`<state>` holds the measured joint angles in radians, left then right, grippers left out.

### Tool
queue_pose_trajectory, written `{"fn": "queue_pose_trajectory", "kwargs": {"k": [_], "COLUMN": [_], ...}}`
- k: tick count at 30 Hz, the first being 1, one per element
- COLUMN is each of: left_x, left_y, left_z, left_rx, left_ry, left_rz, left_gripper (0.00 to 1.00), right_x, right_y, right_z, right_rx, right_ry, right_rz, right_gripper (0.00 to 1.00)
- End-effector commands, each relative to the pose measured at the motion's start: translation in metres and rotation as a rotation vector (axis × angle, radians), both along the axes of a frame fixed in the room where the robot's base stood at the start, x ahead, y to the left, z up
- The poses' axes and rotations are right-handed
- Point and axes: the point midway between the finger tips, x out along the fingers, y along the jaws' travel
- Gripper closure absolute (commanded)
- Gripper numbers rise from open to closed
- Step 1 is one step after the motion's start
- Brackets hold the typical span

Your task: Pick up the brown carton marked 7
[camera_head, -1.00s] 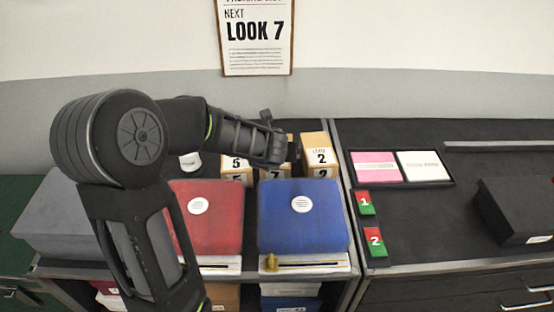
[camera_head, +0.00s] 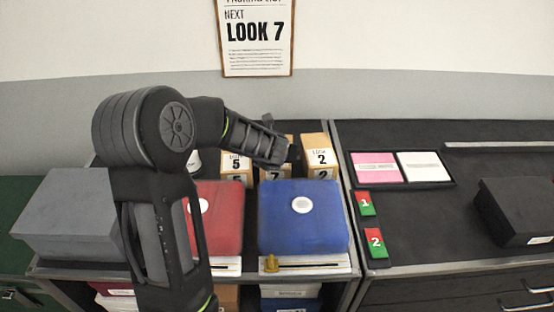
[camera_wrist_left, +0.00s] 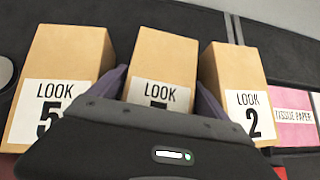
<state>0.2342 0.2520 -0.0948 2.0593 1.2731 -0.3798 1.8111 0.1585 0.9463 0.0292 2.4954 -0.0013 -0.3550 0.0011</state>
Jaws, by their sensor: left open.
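The brown carton marked 7 (camera_wrist_left: 163,65) stands upright in the middle of a row of three in the left wrist view. Its number is mostly covered by my gripper. In the head view only its lower label (camera_head: 275,176) shows clearly. My left gripper (camera_wrist_left: 161,80) is open, with one dark finger at each side of this carton, in the gaps to its neighbours. I cannot tell whether the fingers touch it. In the head view my left gripper (camera_head: 287,153) hides most of the carton. My right gripper is not in view.
Carton 5 (camera_wrist_left: 70,55) stands close on the left and carton 2 (camera_wrist_left: 235,75) close on the right. A red box (camera_head: 222,215) and a blue box (camera_head: 303,225) sit in front. A tray (camera_head: 440,184) with pink and white packs lies to the right.

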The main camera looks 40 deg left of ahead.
Motion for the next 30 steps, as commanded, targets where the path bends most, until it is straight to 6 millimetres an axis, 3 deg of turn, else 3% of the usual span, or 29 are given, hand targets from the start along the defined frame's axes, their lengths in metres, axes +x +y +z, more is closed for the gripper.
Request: {"fn": "queue_pose_trajectory", "kwargs": {"k": [10,30], "left_x": [-0.0001,-0.0001], "left_y": [-0.0002,-0.0002], "left_z": [0.0002,0.0002], "left_rx": [0.0,0.0], "left_ry": [0.0,0.0], "left_rz": [0.0,0.0], "left_gripper": [0.13,0.67], "right_x": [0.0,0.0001], "right_y": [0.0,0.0], "right_z": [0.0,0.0], "right_rx": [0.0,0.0], "right_ry": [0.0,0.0], "right_rz": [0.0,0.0], "right_gripper": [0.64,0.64]}}
